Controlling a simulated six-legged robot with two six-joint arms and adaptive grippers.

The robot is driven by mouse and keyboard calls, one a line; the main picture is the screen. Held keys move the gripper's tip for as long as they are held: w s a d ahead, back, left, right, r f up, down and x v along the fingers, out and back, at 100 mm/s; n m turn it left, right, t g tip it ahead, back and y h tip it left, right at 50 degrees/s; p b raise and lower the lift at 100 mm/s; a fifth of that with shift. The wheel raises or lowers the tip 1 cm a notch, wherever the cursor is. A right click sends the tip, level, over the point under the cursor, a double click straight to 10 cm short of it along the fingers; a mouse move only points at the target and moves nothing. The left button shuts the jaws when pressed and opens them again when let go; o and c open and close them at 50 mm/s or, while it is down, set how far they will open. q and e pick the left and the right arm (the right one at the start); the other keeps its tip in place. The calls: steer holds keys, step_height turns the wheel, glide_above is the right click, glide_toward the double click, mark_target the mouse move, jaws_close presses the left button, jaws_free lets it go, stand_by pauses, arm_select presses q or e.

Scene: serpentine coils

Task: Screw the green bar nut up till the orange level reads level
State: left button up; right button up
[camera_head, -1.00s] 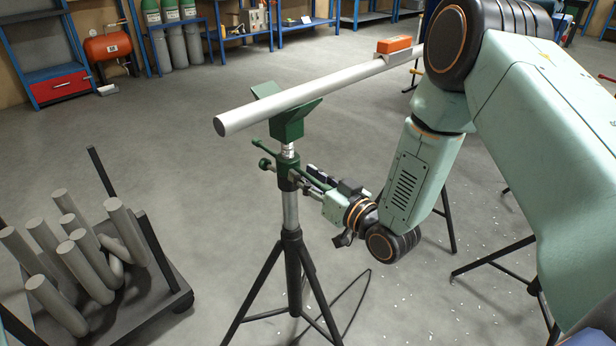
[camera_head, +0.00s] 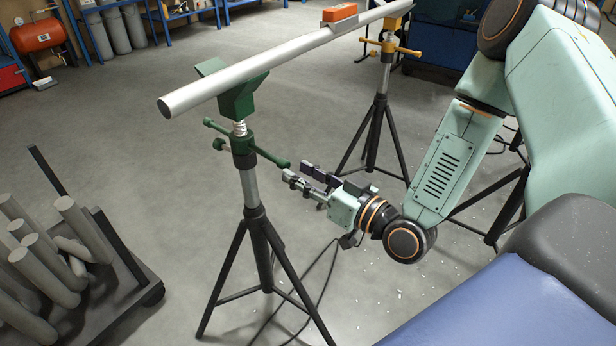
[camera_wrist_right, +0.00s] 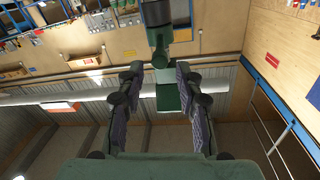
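The green bar nut (camera_head: 262,153) is a cross bar with knobbed ends, below the green V-head (camera_head: 232,88) of the near tripod stand. A grey pipe (camera_head: 270,62) lies in that V-head and reaches to a yellow stand behind. The orange level (camera_head: 340,13) sits on the pipe; its reading is too small to tell. My right gripper (camera_head: 298,174) is open and empty, just right of the bar's near end and apart from it. In the right wrist view, its spread fingers (camera_wrist_right: 160,92) frame the green V-head, and the level (camera_wrist_right: 60,107) shows at left. My left gripper is out of view.
The yellow stand (camera_head: 388,50) stands behind. A dark cart with grey cylinders (camera_head: 85,230) is at lower left. Tripod legs (camera_head: 262,270) spread below my gripper, with a cable on the floor. The floor between the cart and the green stand is clear.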

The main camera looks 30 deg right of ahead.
steer(key=shift+s+d, duration=0.1)
steer(key=shift+s, duration=0.35)
stand_by(0.3)
steer(key=s+a+f+m+g+h, duration=0.1)
steer(key=s+f+m+g+h, duration=0.1)
steer(key=s+f+g, duration=0.35)
steer(key=s+f+m+g+h, duration=0.1)
steer(key=s+f+g, duration=0.15)
steer(key=f, duration=0.65)
steer(key=s+f+g+h, duration=0.1)
steer(key=s+f+g, duration=0.1)
steer(key=s, duration=0.4)
steer(key=s+a+f+g+h+p, duration=0.1)
steer(key=s+f+g, duration=0.2)
steer(key=s, duration=0.4)
steer(key=s+f+n+g+h, duration=0.1)
steer(key=s+f+g, duration=0.2)
steer(key=s, duration=0.4)
steer(key=shift+s+a+g, duration=0.15)
steer(key=shift+s+g, duration=0.05)
steer(key=shift+g, duration=0.3)
steer(key=shift+r, duration=0.1)
